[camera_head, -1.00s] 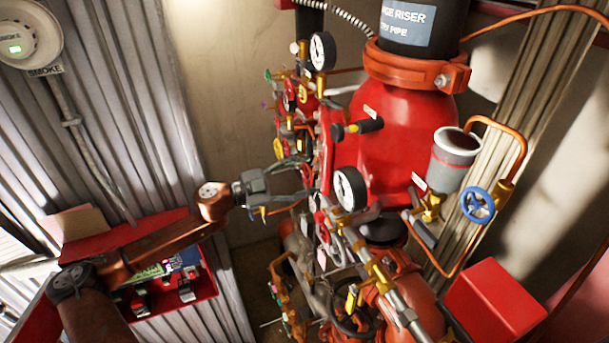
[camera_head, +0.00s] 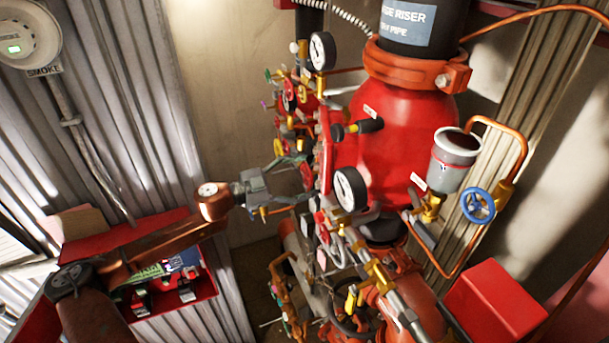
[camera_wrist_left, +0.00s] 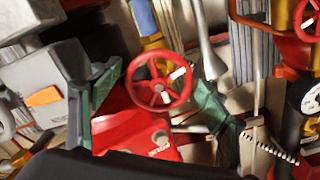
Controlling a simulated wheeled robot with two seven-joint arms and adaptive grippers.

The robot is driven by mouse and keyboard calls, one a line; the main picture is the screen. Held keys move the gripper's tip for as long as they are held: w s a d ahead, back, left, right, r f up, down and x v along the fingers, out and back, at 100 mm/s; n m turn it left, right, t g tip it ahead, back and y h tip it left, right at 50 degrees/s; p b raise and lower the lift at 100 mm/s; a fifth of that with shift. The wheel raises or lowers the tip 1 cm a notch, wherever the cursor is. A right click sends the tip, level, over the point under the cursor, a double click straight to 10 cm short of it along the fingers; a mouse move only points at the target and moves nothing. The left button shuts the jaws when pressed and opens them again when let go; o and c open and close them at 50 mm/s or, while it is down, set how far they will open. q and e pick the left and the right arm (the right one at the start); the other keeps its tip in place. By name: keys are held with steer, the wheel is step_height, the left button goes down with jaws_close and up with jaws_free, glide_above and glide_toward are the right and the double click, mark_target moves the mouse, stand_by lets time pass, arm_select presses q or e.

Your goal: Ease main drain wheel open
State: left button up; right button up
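A red spoked handwheel (camera_wrist_left: 160,85) sits in the middle of the left wrist view, above a red body with a small label that I cannot read. My left gripper (camera_wrist_left: 155,98) is open, with one green-padded finger on each side of this wheel. Gaps show between the fingers and the rim. In the head view my left gripper (camera_head: 297,178) reaches the left side of the crowded red valve assembly (camera_head: 325,150). I cannot make out the wheel between its fingers there. My right gripper is not in view.
Gauges (camera_head: 350,188) and small valves crowd close to my left gripper. A blue handwheel (camera_head: 478,205) and a grey cup (camera_head: 454,158) stand right of the large red riser (camera_head: 400,130). A red box (camera_head: 495,300) is at lower right. A red shelf (camera_head: 205,285) lies under my left arm.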

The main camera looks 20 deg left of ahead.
arm_select(q)
steer(key=shift+s, duration=0.1)
steer(key=shift+s+a+f, duration=0.15)
steer(key=shift+s+a, duration=0.25)
steer(key=shift+a, duration=0.05)
steer(key=v, duration=1)
steer(key=shift+s+a, duration=0.2)
steer(key=shift+s, duration=0.1)
